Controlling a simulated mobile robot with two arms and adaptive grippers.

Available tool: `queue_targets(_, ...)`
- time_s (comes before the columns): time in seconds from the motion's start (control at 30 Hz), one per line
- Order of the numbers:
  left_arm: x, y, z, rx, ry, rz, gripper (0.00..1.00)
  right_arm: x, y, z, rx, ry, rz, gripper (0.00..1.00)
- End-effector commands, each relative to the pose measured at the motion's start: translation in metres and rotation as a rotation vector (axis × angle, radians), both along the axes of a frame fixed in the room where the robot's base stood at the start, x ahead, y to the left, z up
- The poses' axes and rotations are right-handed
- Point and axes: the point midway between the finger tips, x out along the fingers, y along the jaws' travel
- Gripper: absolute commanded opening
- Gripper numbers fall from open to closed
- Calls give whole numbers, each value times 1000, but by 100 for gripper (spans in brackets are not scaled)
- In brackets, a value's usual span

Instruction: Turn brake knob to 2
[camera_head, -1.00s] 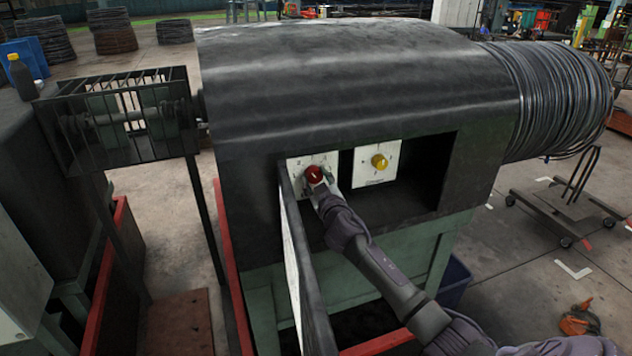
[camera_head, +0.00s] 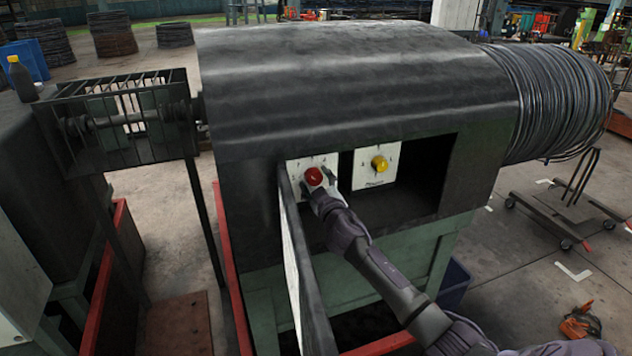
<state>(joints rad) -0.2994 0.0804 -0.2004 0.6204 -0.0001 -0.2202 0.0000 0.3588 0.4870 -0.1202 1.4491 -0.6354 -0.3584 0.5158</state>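A round red knob (camera_head: 313,176) sits on the left white dial plate (camera_head: 299,163) in the recess of the dark machine housing. A yellow knob (camera_head: 379,164) sits on the right white plate (camera_head: 391,155). The plates' lettering is too small to read surely, so I cannot tell which knob is labelled brake. My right gripper (camera_head: 318,187) is at the red knob, with its fingers at the knob's lower and right sides. Whether they press on it is too small to tell. My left gripper is not in view.
An open panel door (camera_head: 302,265) stands out from the housing, just left of my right arm. The recess edge and lower ledge surround the plates. A wire coil (camera_head: 550,100) is at the right and a wire cage (camera_head: 120,125) at the left.

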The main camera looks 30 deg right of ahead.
Motion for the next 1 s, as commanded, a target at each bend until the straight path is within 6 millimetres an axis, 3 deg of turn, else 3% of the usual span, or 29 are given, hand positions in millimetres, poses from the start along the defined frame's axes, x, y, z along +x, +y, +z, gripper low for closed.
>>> queue_targets(0.43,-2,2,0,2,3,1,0,-8,3,-1,1,-1,1,71)
queue_targets(0.8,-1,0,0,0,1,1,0,-79,23,-5,2,1,1,71)
queue_targets(1.0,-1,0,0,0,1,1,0,-107,31,-5,1,0,1,71)
